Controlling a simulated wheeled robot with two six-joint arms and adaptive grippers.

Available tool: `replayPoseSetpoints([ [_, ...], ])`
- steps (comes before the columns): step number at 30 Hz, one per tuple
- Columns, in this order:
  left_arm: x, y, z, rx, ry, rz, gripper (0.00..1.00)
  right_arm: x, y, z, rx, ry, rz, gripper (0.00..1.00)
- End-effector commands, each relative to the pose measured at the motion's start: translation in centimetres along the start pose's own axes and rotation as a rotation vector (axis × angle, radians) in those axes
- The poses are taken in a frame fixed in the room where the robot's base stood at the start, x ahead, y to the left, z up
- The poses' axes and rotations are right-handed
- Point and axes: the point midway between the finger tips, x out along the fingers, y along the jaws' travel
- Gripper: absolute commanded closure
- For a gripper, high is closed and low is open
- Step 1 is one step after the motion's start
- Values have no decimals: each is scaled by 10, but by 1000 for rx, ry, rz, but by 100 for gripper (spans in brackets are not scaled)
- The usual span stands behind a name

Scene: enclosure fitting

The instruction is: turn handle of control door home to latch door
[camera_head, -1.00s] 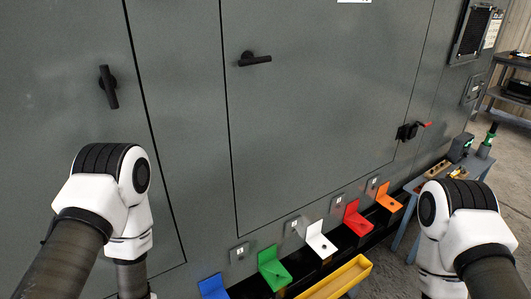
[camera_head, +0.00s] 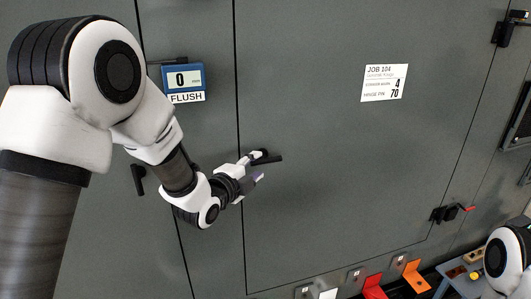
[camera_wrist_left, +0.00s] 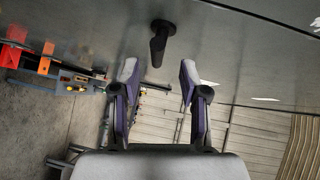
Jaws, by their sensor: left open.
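The large grey door (camera_head: 330,190) carries a black lever handle (camera_head: 268,159) near its left edge. The lever lies nearly level and points right in the head view. My left gripper (camera_head: 258,166) is open at this handle, its fingertips close to the lever. In the left wrist view the handle (camera_wrist_left: 159,42) stands out from the door face just beyond and between the two fingertips (camera_wrist_left: 159,72). The fingers are apart and nothing is gripped. Whether a fingertip touches the lever I cannot tell. My right gripper is out of view.
A second black handle (camera_head: 138,180) hangs vertically on the panel to the left, partly behind my left arm. A gauge (camera_head: 183,79) reads 0 above a FLUSH label. A red-tipped latch (camera_head: 447,213) sits at lower right. Coloured brackets (camera_head: 415,278) line the bottom.

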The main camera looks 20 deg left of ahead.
Motion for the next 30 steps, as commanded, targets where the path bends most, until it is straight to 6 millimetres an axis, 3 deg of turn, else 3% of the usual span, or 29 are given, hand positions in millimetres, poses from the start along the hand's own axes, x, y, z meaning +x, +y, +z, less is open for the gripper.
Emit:
replayPoseSetpoints([
  [1, 10, -5, -1, 2, 0, 2, 56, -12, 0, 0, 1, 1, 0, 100],
  [7, 44, -3, 0, 0, -1, 2, 56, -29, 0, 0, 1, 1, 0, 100],
  [16, 52, 1, 0, -1, -1, 2, 56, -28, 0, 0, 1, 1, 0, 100],
  [17, 51, 1, 0, -1, -1, 2, 63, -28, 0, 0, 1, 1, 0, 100],
  [20, 51, 1, 0, -1, -1, 2, 98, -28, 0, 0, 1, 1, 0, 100],
  [30, 52, 3, 0, -8, 2, -4, 100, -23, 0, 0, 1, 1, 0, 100],
])
